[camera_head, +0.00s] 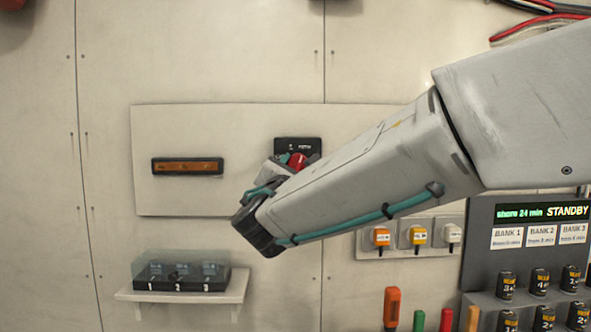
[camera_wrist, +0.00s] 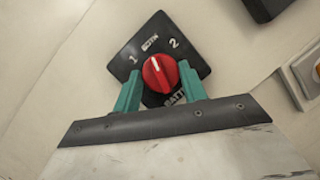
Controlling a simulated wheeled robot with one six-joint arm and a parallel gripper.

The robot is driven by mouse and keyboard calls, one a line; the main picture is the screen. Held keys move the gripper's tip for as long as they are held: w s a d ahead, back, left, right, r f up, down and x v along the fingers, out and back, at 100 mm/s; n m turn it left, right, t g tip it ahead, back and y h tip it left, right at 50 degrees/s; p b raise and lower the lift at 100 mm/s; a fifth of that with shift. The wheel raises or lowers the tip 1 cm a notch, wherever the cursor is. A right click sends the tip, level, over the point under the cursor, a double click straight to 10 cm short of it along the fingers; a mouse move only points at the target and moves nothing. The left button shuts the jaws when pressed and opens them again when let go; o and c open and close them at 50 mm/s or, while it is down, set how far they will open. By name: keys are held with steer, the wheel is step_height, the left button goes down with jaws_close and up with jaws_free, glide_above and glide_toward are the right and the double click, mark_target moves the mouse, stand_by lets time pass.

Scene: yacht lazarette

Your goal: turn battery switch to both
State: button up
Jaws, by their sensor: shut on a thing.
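The battery switch is a red round knob (camera_wrist: 160,74) on a black plate (camera_wrist: 196,66) in the wrist view. The knob's white mark points up toward that small label. My gripper (camera_wrist: 159,88) has its teal fingers on both sides of the knob, shut on it. In the head view the knob (camera_head: 298,160) and black plate (camera_head: 300,145) show just past my gripper (camera_head: 290,158); my wrist hides part of them.
An amber bar (camera_head: 187,166) is on the same pale panel (camera_head: 230,120). A shelf (camera_head: 236,287) below left holds a covered block of switches (camera_head: 180,272). Right are plugs (camera_head: 381,237) and a display unit (camera_head: 482,245), partly below my arm. Coloured handles (camera_head: 391,307) stand bottom centre.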

steer(key=shift+m, duration=0.4)
steer(key=o, duration=1)
steer(key=v, duration=0.7)
steer(key=shift+s+a+f, duration=0.1)
steer(key=shift+s+a, duration=0.1)
steer(key=shift+s, duration=0.15)
